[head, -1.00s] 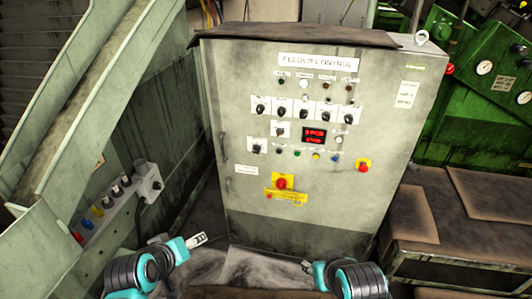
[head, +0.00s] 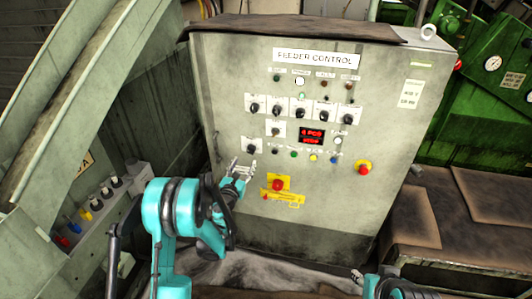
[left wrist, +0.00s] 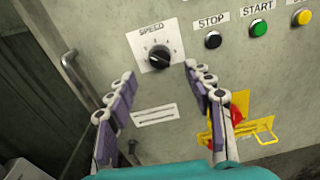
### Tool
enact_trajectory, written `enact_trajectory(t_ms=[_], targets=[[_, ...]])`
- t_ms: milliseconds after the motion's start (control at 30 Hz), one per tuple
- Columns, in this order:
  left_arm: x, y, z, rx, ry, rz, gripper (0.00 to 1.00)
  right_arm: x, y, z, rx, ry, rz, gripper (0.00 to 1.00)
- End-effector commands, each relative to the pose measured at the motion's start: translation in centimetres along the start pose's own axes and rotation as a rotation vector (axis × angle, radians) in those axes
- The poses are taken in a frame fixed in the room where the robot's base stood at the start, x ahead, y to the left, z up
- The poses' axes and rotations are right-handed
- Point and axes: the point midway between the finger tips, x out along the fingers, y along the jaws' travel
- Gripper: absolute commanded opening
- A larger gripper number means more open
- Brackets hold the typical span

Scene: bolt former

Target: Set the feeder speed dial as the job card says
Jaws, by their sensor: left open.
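The SPEED dial (left wrist: 159,57) is a black knob on a white plate. In the head view the dial (head: 250,149) is low on the left of the grey FEEDER CONTROL cabinet (head: 230,100). My left gripper (head: 245,166) is open and empty, just below the dial. In the left wrist view the left gripper's (left wrist: 159,72) fingers point at the panel, with the dial beyond and between the tips, apart from them. A white card (head: 410,93) on the cabinet's right has text too small to read. My right gripper (head: 357,275) shows only partly, low down.
A red display (head: 311,136) and several other black knobs sit above and right of the dial. STOP (left wrist: 213,40) and START (left wrist: 258,28) buttons are to its right. A red switch (head: 277,184) on yellow is below right. A door handle (left wrist: 78,75) is at left.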

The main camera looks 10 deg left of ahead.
Motion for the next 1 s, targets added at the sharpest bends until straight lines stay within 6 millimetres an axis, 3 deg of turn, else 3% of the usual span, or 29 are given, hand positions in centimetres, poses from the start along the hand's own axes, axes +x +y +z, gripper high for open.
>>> enact_trajectory(t_ms=[167,600,1000], targets=[[0.7,0.8,-1.4,-0.083,-0.007,0.025,0.52,0.1,0.0,0.1,0.0,0.0,0.0,0.4],[7.1,0.8,-1.4,-0.079,-0.007,0.023,0.52,1.6,0.0,1.2,0.0,0.0,0.0,0.4],[8.0,0.8,-1.2,-0.078,-0.007,0.023,0.5,1.7,0.0,1.2,0.0,0.0,0.0,0.4]])
